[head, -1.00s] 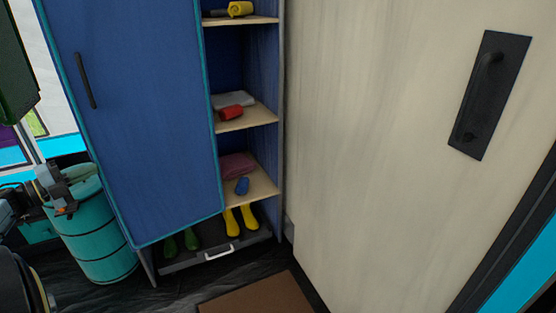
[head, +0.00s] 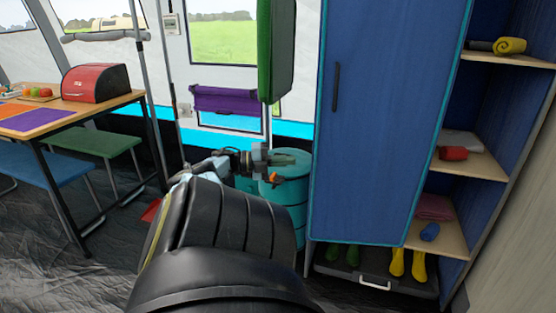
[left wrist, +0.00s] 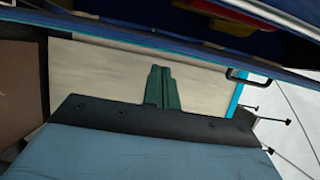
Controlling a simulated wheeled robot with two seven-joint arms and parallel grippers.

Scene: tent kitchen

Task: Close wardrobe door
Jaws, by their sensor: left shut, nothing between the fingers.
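The wardrobe's blue door (head: 375,120) with teal edging stands in the right half of the head view, its black handle (head: 335,88) near its left edge. Open shelves (head: 470,155) show to its right, so the wardrobe is partly uncovered. I cannot tell the door's exact angle. My left gripper (head: 290,160) is left of the door, in front of a teal barrel, apart from the handle. In the left wrist view its green fingers (left wrist: 162,88) are shut and empty; a dark handle (left wrist: 255,77) shows beyond them at upper right. My right gripper is out of view.
The teal barrel (head: 292,195) stands left of the wardrobe. A drawer (head: 375,283) and boots are at its base. A table with a red bread box (head: 95,83) and benches are at left. A pale panel (head: 510,240) is at far right.

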